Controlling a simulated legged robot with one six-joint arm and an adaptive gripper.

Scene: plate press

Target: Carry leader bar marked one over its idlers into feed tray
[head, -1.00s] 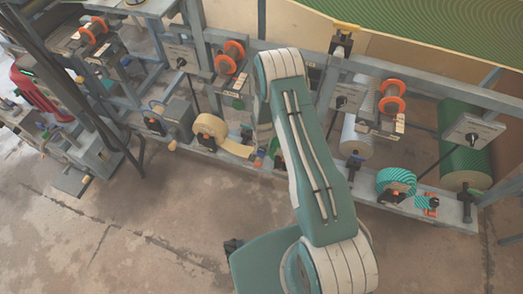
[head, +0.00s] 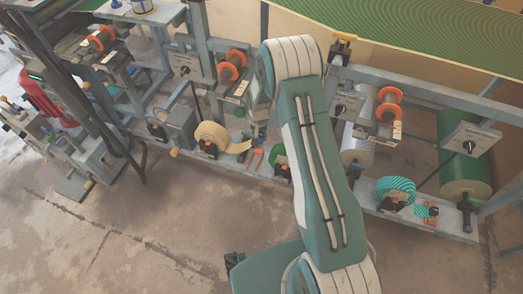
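My gripper (head: 255,132) is small and partly hidden below my forearm, left of the elbow. It appears shut on the leader bar (head: 247,137) at the end of a cream web. The web runs from a cream roll (head: 211,136) on the lower rail up towards the gripper. An orange forked cradle (head: 255,160) stands bare just below. No number can be read on the bar. An orange-flanged spool (head: 232,64) sits above the cream roll, with a small ledge (head: 236,92) below it. I cannot tell which parts are the idlers and feed tray.
A teal striped roll (head: 396,190) with its own bar (head: 427,210) stands at the lower right, near a large green roller (head: 466,160). Another orange spool (head: 388,103) is above. Grey frame posts rise around the gripper. The concrete floor (head: 150,225) in front is clear.

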